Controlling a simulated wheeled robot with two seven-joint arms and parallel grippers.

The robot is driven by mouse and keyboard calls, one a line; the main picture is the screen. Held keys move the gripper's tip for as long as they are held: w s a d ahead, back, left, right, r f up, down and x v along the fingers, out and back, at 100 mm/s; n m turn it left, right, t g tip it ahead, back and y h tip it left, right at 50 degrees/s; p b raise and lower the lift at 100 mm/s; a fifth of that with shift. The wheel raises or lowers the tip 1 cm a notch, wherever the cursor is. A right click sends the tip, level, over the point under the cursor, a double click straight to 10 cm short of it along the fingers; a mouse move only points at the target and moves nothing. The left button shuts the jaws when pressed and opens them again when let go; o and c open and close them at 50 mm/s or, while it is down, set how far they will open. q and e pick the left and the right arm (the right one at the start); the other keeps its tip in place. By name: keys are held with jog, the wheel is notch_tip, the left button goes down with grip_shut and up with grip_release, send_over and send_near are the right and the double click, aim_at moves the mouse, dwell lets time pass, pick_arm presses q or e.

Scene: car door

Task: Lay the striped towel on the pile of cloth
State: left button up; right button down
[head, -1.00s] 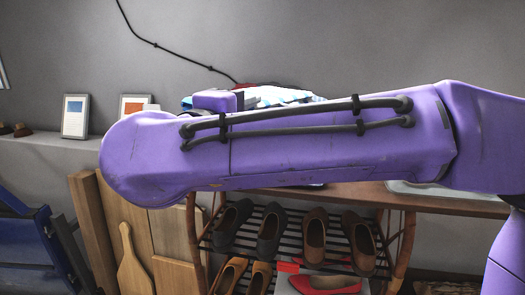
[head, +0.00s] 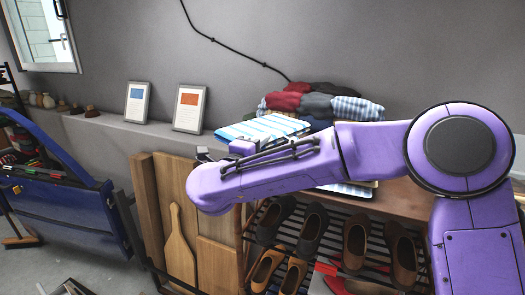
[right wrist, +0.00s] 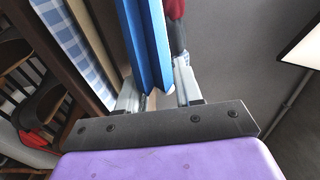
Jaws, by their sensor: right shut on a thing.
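The striped towel (head: 262,128), white with blue stripes, is folded flat. In the head view it shows above my right forearm, to the left of the pile of cloth (head: 318,103). The pile has red, dark grey and blue-checked folded pieces. In the right wrist view my right gripper (right wrist: 157,92) is shut on the towel's blue folded edge (right wrist: 146,40). In the head view my wrist hides most of this gripper. From the head view I cannot tell whether the towel touches the pile. My left gripper is not in view.
A wooden shoe rack (head: 395,200) stands under the pile with several shoes. More checked cloth (head: 352,188) shows below my arm. Wooden boards (head: 172,200) lean at its left. Framed pictures (head: 188,108) stand on the ledge. A blue car door (head: 65,200) is at far left.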

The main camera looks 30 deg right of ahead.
jog(key=shift+w+d+f+p, duration=0.2)
jog(key=shift+w+f+p, duration=0.2)
jog(key=shift+w, duration=0.2)
jog(key=f+p, duration=0.1)
jog(key=s+f, duration=0.1)
jog(key=f, duration=0.1)
jog(key=shift+s+p, duration=0.1)
jog(key=shift+p, duration=0.3)
jog(key=c, duration=0.8)
grip_release()
jog(key=shift+w, duration=0.2)
jog(key=shift+o, duration=0.2)
jog(key=shift+s, duration=0.1)
jog(key=shift+r, duration=0.1)
